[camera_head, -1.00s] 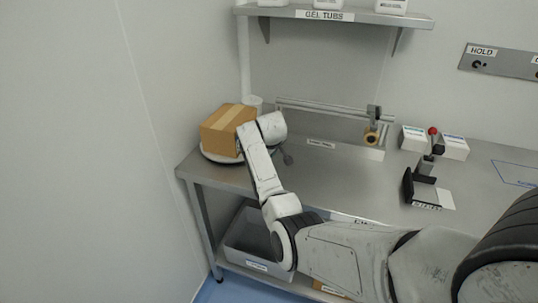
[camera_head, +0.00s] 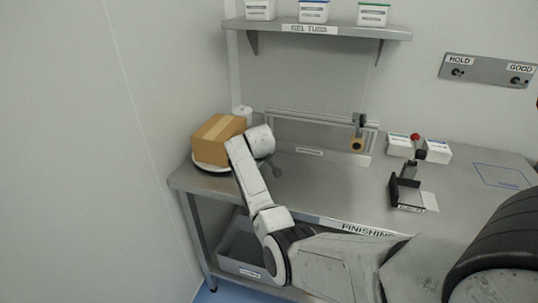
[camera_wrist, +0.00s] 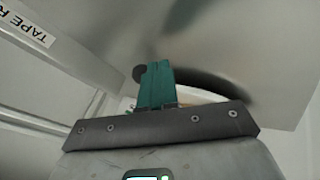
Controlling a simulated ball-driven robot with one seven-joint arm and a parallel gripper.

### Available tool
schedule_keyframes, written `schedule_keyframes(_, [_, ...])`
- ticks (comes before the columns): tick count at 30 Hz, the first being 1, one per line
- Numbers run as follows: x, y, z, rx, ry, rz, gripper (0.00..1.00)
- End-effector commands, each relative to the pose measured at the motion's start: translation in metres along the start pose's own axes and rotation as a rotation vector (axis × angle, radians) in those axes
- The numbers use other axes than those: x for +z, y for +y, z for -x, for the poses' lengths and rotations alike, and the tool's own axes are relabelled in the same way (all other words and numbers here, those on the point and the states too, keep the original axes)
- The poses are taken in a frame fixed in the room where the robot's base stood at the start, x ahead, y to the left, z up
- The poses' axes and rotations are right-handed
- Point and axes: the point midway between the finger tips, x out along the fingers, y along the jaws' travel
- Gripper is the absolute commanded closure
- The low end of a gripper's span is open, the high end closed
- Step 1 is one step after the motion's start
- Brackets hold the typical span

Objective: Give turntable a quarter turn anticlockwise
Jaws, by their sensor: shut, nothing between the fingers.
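The turntable (camera_head: 212,169) is a low white disc with a dark edge at the left end of the steel bench. A taped brown cardboard box (camera_head: 213,150) sits on it. My arm's wrist end lies just right of the box and hides part of the disc. My gripper (camera_wrist: 157,66) shows in the wrist view as teal fingers, shut and empty. A dark round knob (camera_wrist: 139,74) is close beside the fingertips; I cannot tell whether they touch. The disc's pale, dark-edged rim (camera_wrist: 205,88) shows behind the fingers, partly hidden by the gripper body.
A white tub (camera_head: 242,112) stands behind the box. A rail frame with a tape roll (camera_head: 356,145) runs along the back. A black stand (camera_head: 405,190) and white boxes (camera_head: 437,151) are at right. A shelf (camera_head: 330,31) hangs above. The bench middle is clear.

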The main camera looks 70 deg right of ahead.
Motion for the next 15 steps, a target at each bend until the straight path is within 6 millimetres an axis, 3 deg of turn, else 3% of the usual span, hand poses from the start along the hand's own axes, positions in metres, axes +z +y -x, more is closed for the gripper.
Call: schedule_keyframes(15, [0.01,0.016,0.073,0.003,0.004,-0.001,1.0])
